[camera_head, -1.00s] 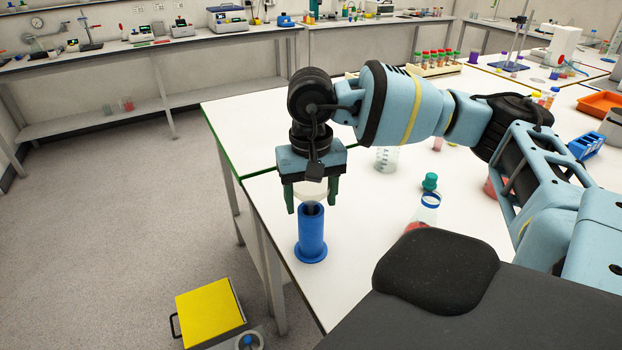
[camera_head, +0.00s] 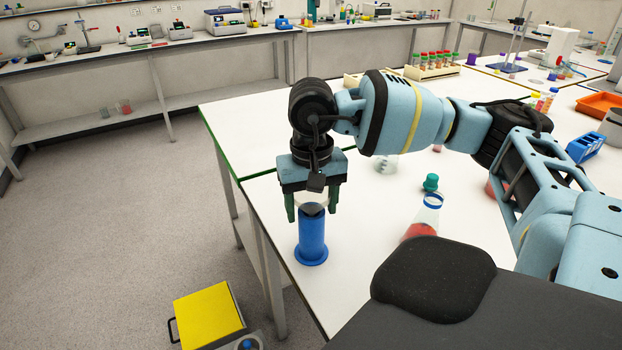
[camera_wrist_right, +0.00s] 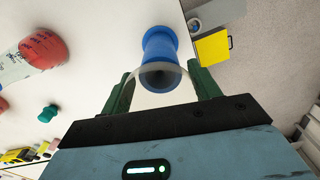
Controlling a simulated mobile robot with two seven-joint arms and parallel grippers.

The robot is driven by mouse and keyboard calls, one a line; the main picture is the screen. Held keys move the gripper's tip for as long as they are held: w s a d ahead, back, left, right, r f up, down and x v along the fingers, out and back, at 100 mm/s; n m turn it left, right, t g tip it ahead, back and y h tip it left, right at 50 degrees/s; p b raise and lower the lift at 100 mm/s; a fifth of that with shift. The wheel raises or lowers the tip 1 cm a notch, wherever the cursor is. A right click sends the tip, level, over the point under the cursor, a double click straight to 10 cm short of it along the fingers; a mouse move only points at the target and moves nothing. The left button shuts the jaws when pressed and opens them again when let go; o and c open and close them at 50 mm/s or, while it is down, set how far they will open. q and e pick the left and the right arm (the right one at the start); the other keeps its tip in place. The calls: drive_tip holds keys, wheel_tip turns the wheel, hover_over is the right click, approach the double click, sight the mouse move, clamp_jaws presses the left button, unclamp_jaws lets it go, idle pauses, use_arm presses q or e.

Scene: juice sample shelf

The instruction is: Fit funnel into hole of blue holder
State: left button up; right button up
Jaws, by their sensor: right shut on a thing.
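The blue holder (camera_head: 311,242) is an upright tube with a wide round foot, standing near the table's left edge. My right gripper (camera_head: 312,213) points down over it, with a green finger on each side of its top. It is shut on the pale funnel (camera_head: 311,197), which sits upright at the holder's top opening. In the right wrist view the funnel (camera_wrist_right: 143,98) is between the fingers, in line with the blue holder (camera_wrist_right: 160,45). The funnel's lower part is hidden, and I cannot tell whether it rests on the rim. My left gripper is out of view.
A flask with red liquid (camera_head: 421,222) and a teal stopper (camera_head: 431,182) stand to the right on the white table. A glass beaker (camera_head: 386,163) is behind my right arm. The table edge and floor lie close on the holder's left.

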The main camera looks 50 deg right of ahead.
drive_tip(key=o, duration=1)
drive_tip(key=shift+o, duration=0.2)
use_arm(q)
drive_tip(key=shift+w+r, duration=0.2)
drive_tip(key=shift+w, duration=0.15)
use_arm(e)
wheel_tip(320, 180, up, 8)
drive_tip(key=shift+f, duration=0.1)
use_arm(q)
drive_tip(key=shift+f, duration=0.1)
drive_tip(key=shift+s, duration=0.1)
